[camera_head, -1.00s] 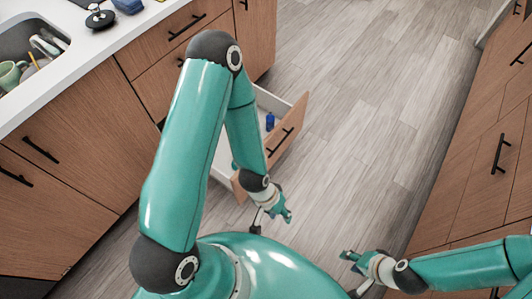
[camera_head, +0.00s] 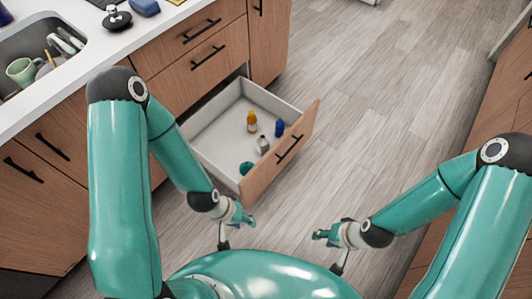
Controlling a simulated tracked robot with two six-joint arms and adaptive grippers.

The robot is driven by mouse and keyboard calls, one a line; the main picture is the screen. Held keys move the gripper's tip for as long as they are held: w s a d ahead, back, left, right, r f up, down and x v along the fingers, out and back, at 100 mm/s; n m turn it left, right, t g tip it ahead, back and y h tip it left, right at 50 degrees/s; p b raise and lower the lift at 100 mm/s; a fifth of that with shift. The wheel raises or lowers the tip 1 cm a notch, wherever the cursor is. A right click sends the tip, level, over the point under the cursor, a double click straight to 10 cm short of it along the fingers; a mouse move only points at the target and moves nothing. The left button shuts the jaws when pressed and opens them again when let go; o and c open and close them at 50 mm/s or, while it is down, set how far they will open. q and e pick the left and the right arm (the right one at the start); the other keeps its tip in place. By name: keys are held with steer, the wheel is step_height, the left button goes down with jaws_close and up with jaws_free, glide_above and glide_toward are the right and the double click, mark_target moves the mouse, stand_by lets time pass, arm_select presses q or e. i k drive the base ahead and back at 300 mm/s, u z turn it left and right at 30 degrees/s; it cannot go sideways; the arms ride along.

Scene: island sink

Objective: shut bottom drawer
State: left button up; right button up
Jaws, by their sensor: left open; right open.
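The bottom drawer (camera_head: 275,172) is pulled far out from the wooden island, with its white inside showing. It holds a yellow bottle (camera_head: 252,121), a blue bottle (camera_head: 279,128), a whitish container (camera_head: 262,145) and a teal item (camera_head: 247,168). The black bar handle (camera_head: 289,151) is on its front panel. My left gripper (camera_head: 242,222) is open and empty, just in front of the drawer's near corner, apart from it as far as I can tell. My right gripper (camera_head: 328,235) is open and empty over the floor, to the right of the left one.
Two closed drawers (camera_head: 200,48) sit above the open one. Wooden cabinets (camera_head: 498,100) stand on the right. The floor (camera_head: 390,100) between is clear.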

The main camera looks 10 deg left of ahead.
mark_target(217, 134)
steer(key=u, duration=0.15)
steer(key=i, duration=0.5)
steer(key=z, duration=0.25)
steer(key=k, duration=0.5)
steer(key=z, duration=0.85)
steer(key=i, duration=0.85)
steer(key=u, duration=2.3)
